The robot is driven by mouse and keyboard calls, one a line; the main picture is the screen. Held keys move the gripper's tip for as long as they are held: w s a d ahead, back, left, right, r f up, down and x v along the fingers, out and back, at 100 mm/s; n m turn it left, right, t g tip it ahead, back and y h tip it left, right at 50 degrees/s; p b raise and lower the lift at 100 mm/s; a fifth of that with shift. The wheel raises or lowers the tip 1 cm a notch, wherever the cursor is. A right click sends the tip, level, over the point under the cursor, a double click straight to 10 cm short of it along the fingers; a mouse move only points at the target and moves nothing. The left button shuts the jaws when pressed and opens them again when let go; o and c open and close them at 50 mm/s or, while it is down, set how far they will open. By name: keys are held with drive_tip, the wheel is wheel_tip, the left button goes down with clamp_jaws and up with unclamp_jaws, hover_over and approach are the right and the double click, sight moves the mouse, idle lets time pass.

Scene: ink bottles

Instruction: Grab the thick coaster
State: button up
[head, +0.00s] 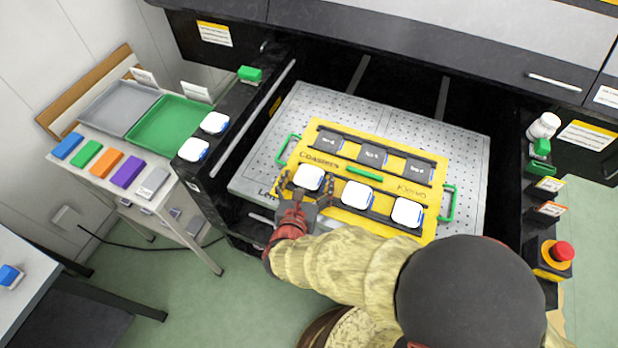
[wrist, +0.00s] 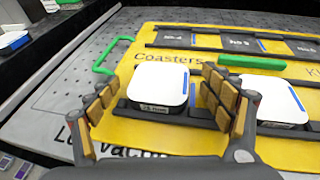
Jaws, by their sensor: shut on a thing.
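A white coaster (head: 310,176) with a blue edge strip sits at the left end of the front row on the yellow "Coasters" board (head: 330,133). My gripper (head: 306,188) is shut on it, with one padded finger at each side. In the wrist view, the coaster (wrist: 158,85) lies between the fingers of my gripper (wrist: 160,103), at its slot in the board; its small front label is too small to read surely. Two similar white coasters, a middle one (head: 357,195) and a right one (head: 407,213), stand in the same row.
A green bar (head: 364,174) lies on the board between the rows, and green handles (head: 447,204) stand at its sides. Dark labelled slots (head: 372,155) fill the back row. Two more white blocks (head: 194,149) sit on the black ledge at left. A red button (head: 562,251) is at right.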

drive_tip(key=shift+s+f, duration=0.1)
drive_tip(key=shift+f, duration=0.2)
drive_tip(key=c, duration=1.3)
drive_tip(key=shift+o, duration=0.2)
drive_tip(key=shift+d+r, duration=0.1)
